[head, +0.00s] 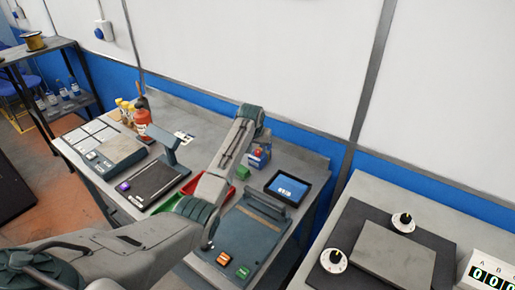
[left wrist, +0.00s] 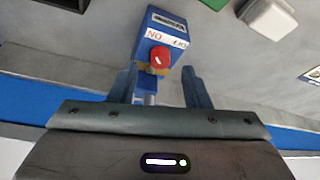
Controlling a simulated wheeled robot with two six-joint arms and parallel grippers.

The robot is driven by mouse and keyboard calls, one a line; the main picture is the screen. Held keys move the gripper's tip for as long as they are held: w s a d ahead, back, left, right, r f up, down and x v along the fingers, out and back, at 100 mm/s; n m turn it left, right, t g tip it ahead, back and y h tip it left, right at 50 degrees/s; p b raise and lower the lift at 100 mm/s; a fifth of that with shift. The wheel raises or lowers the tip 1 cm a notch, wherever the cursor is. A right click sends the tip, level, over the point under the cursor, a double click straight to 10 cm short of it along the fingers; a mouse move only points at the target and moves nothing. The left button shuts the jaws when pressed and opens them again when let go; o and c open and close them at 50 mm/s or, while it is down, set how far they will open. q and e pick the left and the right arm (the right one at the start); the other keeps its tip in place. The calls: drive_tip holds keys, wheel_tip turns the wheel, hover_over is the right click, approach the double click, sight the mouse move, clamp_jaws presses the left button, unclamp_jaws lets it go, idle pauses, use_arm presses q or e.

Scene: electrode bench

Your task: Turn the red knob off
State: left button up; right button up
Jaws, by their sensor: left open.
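The red knob (left wrist: 158,57) sits on the front of a small blue box (left wrist: 165,30) with a white label beside it in the left wrist view. The label reads "NO" at left; the lettering at right is upside down. Which way the knob is turned I cannot tell. In the head view the blue box (head: 258,160) stands near the back of the bench, with the red knob (head: 257,152) small on it. My left gripper (left wrist: 159,80) is open, its two fingers apart on either side just below the knob. No finger clearly touches it. My right gripper is not in view.
A tablet-like display (head: 288,187) lies right of the box. A red bottle (head: 141,116) stands at back left.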

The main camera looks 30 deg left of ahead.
sight(258, 153)
use_arm(q)
drive_tip(key=shift+x, duration=1.35)
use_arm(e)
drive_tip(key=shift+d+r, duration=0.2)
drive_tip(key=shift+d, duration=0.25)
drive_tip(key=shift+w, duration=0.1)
use_arm(q)
drive_tip(key=c, duration=0.7)
clamp_jaws()
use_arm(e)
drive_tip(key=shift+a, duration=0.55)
